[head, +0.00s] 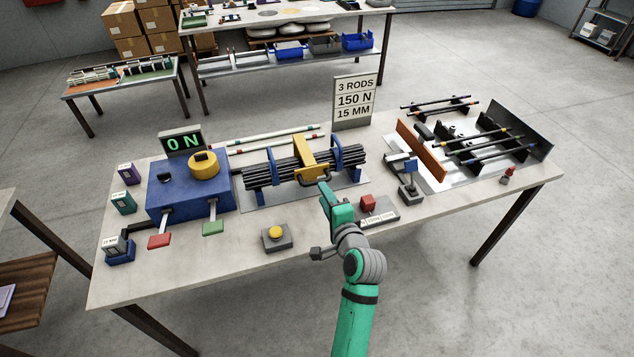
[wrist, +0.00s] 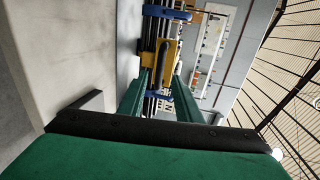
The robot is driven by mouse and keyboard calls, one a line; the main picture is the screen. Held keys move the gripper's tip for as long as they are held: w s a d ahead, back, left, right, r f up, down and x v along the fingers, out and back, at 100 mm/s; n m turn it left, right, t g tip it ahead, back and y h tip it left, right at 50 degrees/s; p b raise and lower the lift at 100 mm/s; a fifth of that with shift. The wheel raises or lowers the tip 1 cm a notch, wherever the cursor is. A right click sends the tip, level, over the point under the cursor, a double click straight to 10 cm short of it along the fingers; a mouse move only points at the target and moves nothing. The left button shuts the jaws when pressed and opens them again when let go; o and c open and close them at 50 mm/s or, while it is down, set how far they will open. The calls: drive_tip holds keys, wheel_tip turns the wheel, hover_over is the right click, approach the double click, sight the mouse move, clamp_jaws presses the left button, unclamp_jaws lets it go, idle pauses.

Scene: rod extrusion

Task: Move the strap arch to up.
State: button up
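The strap arch (head: 309,150) is a yellow band over a bundle of dark rods (head: 275,172) in a blue cradle (head: 252,175). It lies down across the rods, with a dark handle (head: 318,181) on its near side. My green gripper (head: 326,190) is just in front of the handle. In the wrist view my gripper (wrist: 160,76) has its two fingers apart, with the yellow arch (wrist: 166,50) straight ahead. The dark handle shows between the fingers or just beyond them; I cannot tell which. Nothing appears held.
A blue box (head: 190,192) with a yellow knob and red and green pedals stands left. A yellow push button (head: 276,237) sits at the front. A small grey stand (head: 408,180) and a block with a red top (head: 368,203) are right of my gripper. A sign (head: 354,100) stands behind.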

sight(307, 169)
drive_tip(key=x, duration=0.7)
drive_tip(key=shift+w+f, duration=0.15)
drive_tip(key=shift+w, duration=0.2)
drive_tip(key=shift+a, duration=0.1)
clamp_jaws()
